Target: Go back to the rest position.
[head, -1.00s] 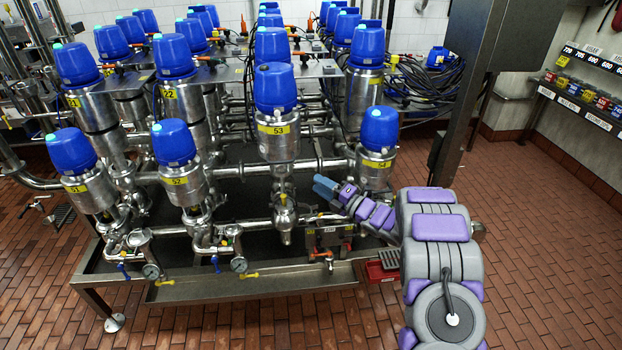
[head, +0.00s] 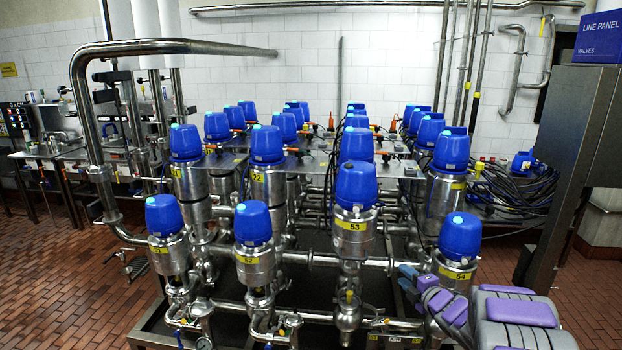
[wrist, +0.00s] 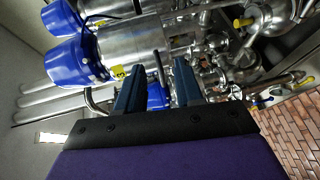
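My gripper (head: 408,276) shows at the lower right of the head view, in front of the valve rack, between valve 53 (head: 355,205) and valve 54 (head: 458,245). In the wrist view my gripper (wrist: 158,82) has its two dark blue fingers apart, with nothing held between them. Steel pipes and a blue-capped valve (wrist: 118,55) lie beyond the fingers; I cannot tell whether any part touches them. My purple and grey arm comes in from the lower right corner of the head view.
Valve 52 (head: 254,250) and valve 51 (head: 168,240) stand further left in the front row. A dark steel cabinet (head: 580,140) rises on the right, with black cables (head: 510,190) beside it.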

